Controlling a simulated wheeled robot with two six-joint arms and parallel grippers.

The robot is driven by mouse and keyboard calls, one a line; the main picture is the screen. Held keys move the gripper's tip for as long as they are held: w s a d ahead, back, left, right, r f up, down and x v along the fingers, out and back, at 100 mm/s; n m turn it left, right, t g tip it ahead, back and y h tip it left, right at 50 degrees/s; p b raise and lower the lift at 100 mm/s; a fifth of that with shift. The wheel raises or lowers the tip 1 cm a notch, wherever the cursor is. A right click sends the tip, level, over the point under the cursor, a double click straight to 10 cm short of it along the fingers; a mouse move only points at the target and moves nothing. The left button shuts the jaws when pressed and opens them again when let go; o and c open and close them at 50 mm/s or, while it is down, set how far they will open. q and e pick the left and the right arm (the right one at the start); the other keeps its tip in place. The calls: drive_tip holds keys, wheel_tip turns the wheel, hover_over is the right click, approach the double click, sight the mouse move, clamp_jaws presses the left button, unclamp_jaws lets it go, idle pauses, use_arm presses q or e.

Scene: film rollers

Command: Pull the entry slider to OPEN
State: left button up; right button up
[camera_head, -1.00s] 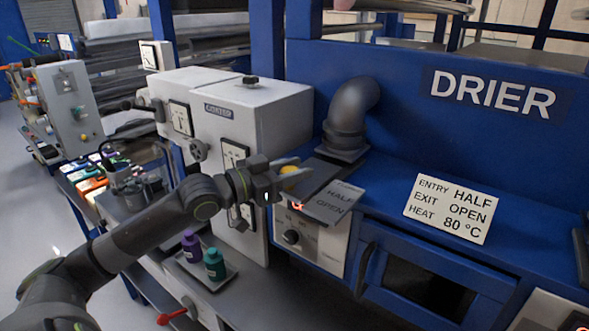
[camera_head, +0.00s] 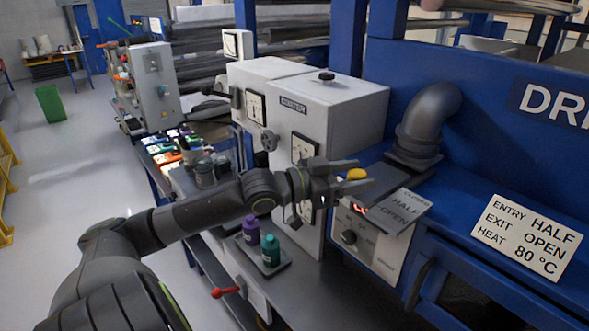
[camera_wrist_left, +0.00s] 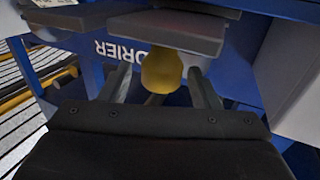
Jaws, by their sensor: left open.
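The entry slider is a dark grey plate (camera_head: 378,186) with a yellow knob (camera_head: 356,174) at its left end. Beside it a grey label plate (camera_head: 400,212) reads HALF and OPEN, with a partly visible word above them. My left gripper (camera_head: 349,175) is open, with its fingers at the knob. In the left wrist view, the knob (camera_wrist_left: 162,72) sits between the two spread fingers of the left gripper (camera_wrist_left: 160,90); I cannot tell whether they touch it. My right gripper is out of view.
A sign (camera_head: 528,238) reads ENTRY HALF, EXIT OPEN, HEAT 80 °C on the blue drier. A grey elbow pipe (camera_head: 428,120) rises behind the slider. A white coater cabinet (camera_head: 345,110) stands left of it. A purple bottle (camera_head: 251,230) and a green bottle (camera_head: 270,252) stand below my arm.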

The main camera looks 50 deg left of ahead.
use_arm(q)
drive_tip(key=p+v, duration=0.5)
drive_tip(key=v, duration=0.1)
drive_tip(key=shift+s+a+p, duration=0.1)
drive_tip(key=shift+s+p, duration=0.3)
drive_tip(key=shift+s, duration=0.05)
drive_tip(key=v, duration=0.7)
drive_tip(key=shift+s+p, duration=0.3)
drive_tip(key=shift+p, duration=0.1)
drive_tip(key=shift+s+a, duration=0.2)
drive_tip(key=shift+a, duration=0.05)
